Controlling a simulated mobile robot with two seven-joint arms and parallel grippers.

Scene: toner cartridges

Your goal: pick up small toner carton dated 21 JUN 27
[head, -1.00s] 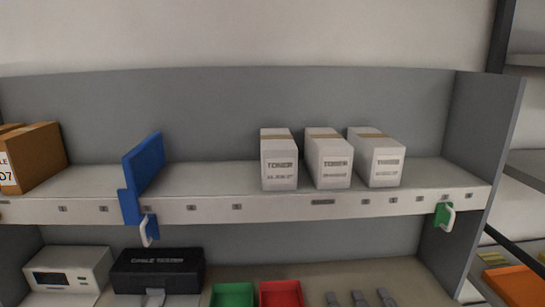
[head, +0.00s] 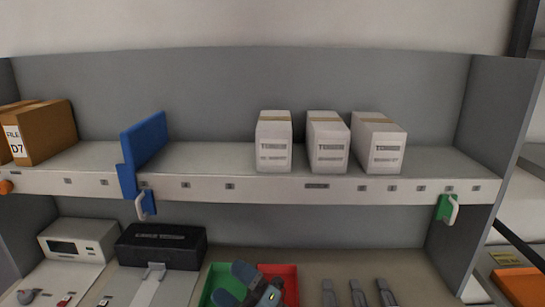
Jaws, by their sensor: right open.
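Three white toner cartons with brown tape on top stand upright in a row on the shelf in the head view: a left one (head: 273,147), a middle one (head: 327,147) and a right one (head: 379,148). Each front reads TONER with a smaller line below. Those small lines are too blurred for me to read the dates surely. My right gripper (head: 231,283) is open, with blue fingers, at the bottom of the view. It is well below the cartons, in front of the green and red bins. My left gripper is not in view.
A blue divider (head: 144,152) stands on the shelf (head: 205,162) left of the cartons, with clear space between. A brown file box (head: 43,132) is at far left. Below are a black tester case (head: 160,247), a green bin (head: 207,290) and a red bin (head: 291,283).

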